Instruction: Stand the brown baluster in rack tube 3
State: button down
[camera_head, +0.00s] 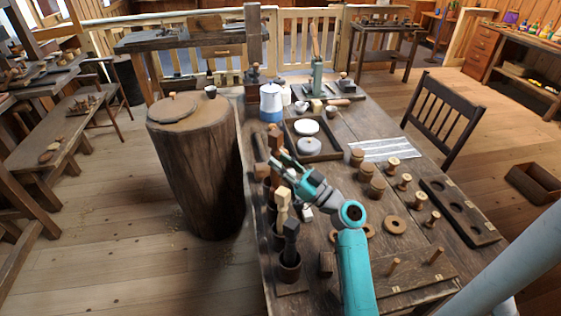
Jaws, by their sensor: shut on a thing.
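My gripper (285,160) is at the left edge of the workbench, over the far part of a row of rack tubes. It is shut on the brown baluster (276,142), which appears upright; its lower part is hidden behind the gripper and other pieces. The rack has several brown tubes in a row toward the front. A black baluster stands in the nearest tube (290,269), and a pale baluster (282,204) stands in the tube behind it (279,238). The farther tubes are partly hidden, and I cannot read any tube numbers. I cannot tell whether the held baluster is inside a tube.
A dark tray (311,151) with white and grey discs lies beyond my gripper. A blue and white pot (271,103) stands farther back. Several small spools and a wooden ring (396,224) lie to the right. A large stump (194,165) stands left of the bench.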

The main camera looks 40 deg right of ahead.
jog(key=shift+f, duration=0.3)
dwell(0.4)
jog(key=shift+f, duration=0.5)
jog(key=shift+f, duration=1.3)
jog(key=shift+f, duration=0.15)
jog(key=shift+f, duration=1.35)
jog(key=c, duration=0.8)
grip_release()
jog(key=shift+c, duration=0.2)
